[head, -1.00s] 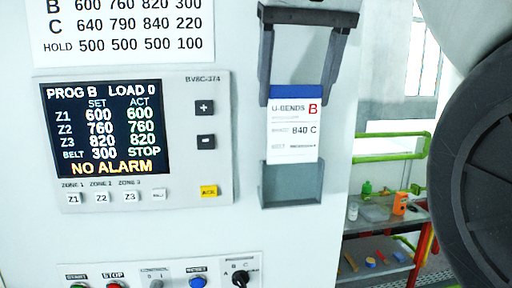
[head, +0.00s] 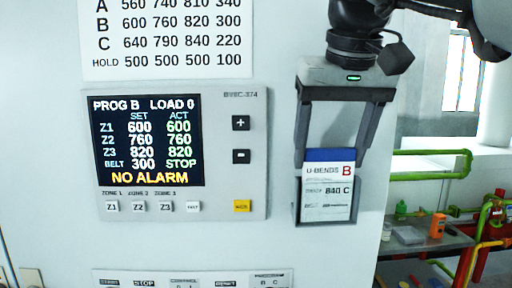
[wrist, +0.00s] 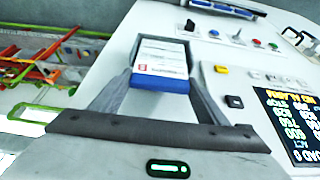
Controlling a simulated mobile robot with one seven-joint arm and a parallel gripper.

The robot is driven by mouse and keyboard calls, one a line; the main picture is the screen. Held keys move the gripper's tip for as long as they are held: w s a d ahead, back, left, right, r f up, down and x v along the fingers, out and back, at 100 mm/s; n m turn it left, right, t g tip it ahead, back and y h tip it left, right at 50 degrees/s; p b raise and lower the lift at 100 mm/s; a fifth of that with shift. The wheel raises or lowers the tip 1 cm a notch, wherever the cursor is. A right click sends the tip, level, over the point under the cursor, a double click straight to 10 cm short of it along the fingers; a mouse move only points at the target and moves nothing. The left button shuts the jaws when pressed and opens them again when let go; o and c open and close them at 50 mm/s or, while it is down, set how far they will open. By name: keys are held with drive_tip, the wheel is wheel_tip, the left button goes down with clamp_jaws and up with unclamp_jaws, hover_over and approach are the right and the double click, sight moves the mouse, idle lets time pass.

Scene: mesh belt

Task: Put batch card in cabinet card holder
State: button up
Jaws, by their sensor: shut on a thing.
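The batch card (head: 330,171) is white with a blue top band and reads "U-BENDS B" and "840 C". My gripper (head: 329,154) is shut on its blue top end, one finger at each side edge. The card is upright. Its lower part looks greyed behind the see-through front of the card holder (head: 325,217) on the cabinet face, so it appears to sit inside the holder. In the wrist view the card (wrist: 160,54) lies between the fingertips of my gripper (wrist: 160,82). How deep it rests is hard to tell.
The control panel (head: 253,190) with its lit screen is left of the holder, with a printed table (head: 165,40) above it. A row of switches (head: 190,280) runs below. At right, past the cabinet edge, stand green rails (head: 430,153) and a shelf (head: 425,241) with small items.

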drive_tip(key=o, duration=1)
drive_tip(key=shift+o, duration=0.2)
drive_tip(key=shift+r, duration=0.3)
drive_tip(key=v, duration=1.1)
drive_tip(key=shift+s+r, duration=0.2)
drive_tip(key=shift+r, duration=0.15)
drive_tip(key=f, duration=1.5)
drive_tip(key=shift+s, duration=0.3)
drive_tip(key=s+f, duration=0.3)
drive_tip(key=f, duration=0.8)
drive_tip(key=s+f+t, duration=0.1)
drive_tip(key=s+f, duration=0.2)
drive_tip(key=f, duration=0.8)
drive_tip(key=shift+s, duration=0.25)
